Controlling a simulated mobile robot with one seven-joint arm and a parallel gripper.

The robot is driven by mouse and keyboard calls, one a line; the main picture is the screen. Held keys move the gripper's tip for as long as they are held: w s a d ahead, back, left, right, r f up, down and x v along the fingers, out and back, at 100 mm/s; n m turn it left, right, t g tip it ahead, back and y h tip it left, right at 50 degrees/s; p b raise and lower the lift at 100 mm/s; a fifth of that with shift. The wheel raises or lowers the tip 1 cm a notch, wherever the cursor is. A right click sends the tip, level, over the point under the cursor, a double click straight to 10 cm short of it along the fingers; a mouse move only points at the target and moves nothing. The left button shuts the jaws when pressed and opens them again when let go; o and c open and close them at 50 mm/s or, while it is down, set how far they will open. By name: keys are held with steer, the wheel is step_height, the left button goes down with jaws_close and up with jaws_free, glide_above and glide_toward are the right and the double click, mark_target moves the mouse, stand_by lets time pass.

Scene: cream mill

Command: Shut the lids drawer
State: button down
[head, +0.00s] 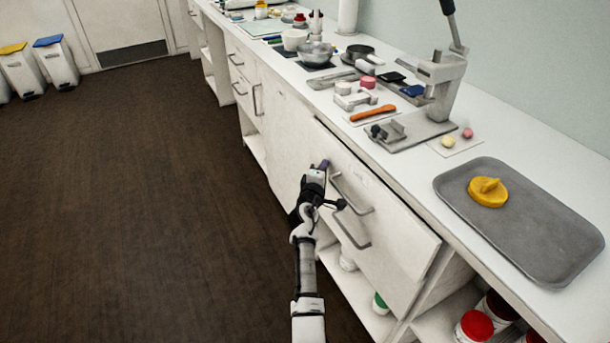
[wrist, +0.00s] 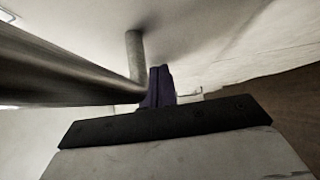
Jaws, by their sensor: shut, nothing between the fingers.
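The white drawer front (head: 400,222) under the counter stands out from the cabinet, with a dark gap along its top edge. It has a grey bar handle (head: 352,196) and a small label too small to read. My gripper (head: 322,166) is near the upper left part of this front, just left of the handle's upper end. Its purple fingers (wrist: 159,88) are shut and empty. In the wrist view they are close to the metal handle bar (wrist: 70,70) and its post; I cannot tell whether they touch it.
A second handle (head: 351,232) sits below. The counter above carries a grey tray (head: 540,240) with a yellow object (head: 487,192) and a lever press (head: 440,85). Red-lidded jars (head: 474,327) stand on an open shelf at lower right. The brown floor (head: 150,200) at left is clear.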

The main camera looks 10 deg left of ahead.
mark_target(332, 165)
steer(key=shift+w+d, duration=0.75)
steer(key=shift+d, duration=0.35)
steer(key=shift+w+d+r, duration=0.1)
steer(key=shift+d, duration=0.1)
